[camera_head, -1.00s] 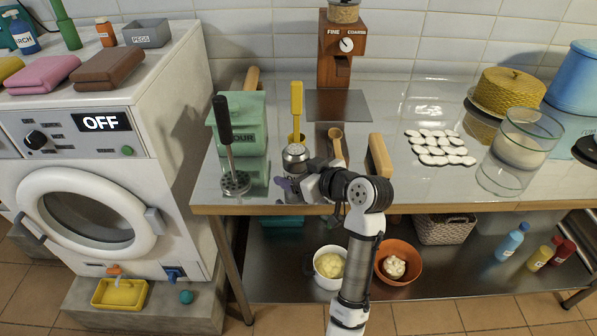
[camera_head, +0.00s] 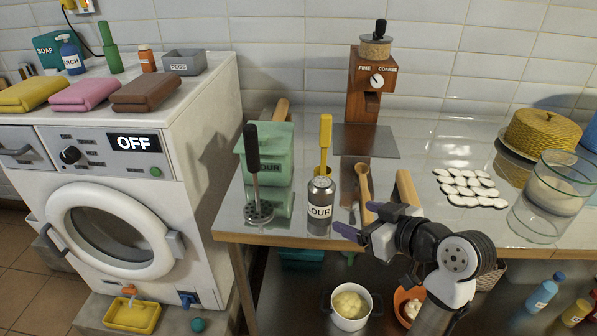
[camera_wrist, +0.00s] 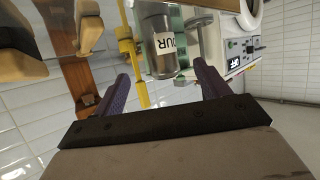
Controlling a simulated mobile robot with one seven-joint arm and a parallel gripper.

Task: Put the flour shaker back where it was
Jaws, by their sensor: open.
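The flour shaker (camera_head: 319,207) is a metal cylinder with a white label reading "LOUR". It stands upright near the front edge of the steel counter, between the potato masher (camera_head: 256,190) and a wooden spoon. My gripper (camera_head: 352,222) is open and empty, to the right of the shaker and apart from it in the head view. In the wrist view the shaker (camera_wrist: 157,45) shows beyond and between my open fingers (camera_wrist: 163,85). The green flour bin (camera_head: 268,150) stands behind the masher.
A yellow-handled tool (camera_head: 325,140) stands behind the shaker. A wooden spoon (camera_head: 363,190) and a wooden-backed tool (camera_head: 407,188) lie to its right. The grinder (camera_head: 364,88) is at the back. White discs (camera_head: 466,188) and a glass jar (camera_head: 545,195) are farther right.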

